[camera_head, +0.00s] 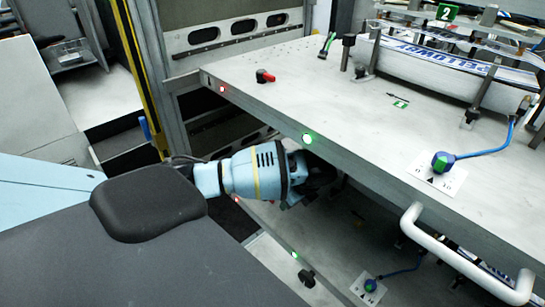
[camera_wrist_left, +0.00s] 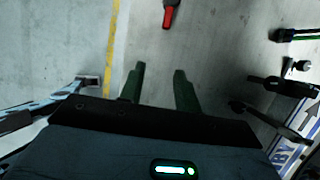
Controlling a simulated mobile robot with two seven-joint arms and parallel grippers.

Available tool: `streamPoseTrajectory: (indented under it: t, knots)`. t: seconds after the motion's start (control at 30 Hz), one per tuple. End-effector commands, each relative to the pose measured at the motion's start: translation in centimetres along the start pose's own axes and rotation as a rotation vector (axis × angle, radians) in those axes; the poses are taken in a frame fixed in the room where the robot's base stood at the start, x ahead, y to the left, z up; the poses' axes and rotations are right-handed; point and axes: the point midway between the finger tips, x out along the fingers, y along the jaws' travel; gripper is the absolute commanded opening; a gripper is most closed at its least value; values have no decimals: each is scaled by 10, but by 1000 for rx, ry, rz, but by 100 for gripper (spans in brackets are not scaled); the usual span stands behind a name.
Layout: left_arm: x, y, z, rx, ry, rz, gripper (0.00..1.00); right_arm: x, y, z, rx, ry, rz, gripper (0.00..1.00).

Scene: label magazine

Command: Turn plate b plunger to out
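In the head view, a small red-and-black plunger (camera_head: 265,76) lies on the upper plate (camera_head: 300,95) near its left corner. I cannot tell which is plate b. My left gripper is at the front edge of the upper plate, its fingers hidden under it. In the left wrist view its two green fingers (camera_wrist_left: 158,88) are apart with nothing between them. A red-handled plunger (camera_wrist_left: 169,16) is ahead of them, apart from the fingertips. My right gripper is not in view.
A blue-green knob (camera_head: 443,162) with a hose and a white handle (camera_head: 465,255) are on the upper plate's right side. A label magazine (camera_head: 440,68) stands at the back. Another blue-green knob (camera_head: 370,286) is on the lower plate. The upper plate overhangs my wrist.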

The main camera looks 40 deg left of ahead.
Motion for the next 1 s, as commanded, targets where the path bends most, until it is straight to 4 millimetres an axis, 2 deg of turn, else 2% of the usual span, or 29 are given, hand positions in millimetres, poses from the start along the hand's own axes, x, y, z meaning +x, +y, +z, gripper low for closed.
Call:
streamPoseTrajectory:
  t: [0.03, 0.3, 0.4, 0.6, 1.0]
  knots:
    - [4, 0, 11, -4, -3, 2, 33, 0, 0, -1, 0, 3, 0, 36]
    - [23, 0, 57, -4, -3, 1, 33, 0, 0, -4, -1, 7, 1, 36]
    - [44, 2, 51, 1, 0, 7, 33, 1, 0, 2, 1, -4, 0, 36]
    - [66, 1, 51, 1, 0, 4, 33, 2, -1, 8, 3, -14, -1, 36]
    - [72, 0, 52, 0, 0, 0, 33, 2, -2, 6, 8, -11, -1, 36]
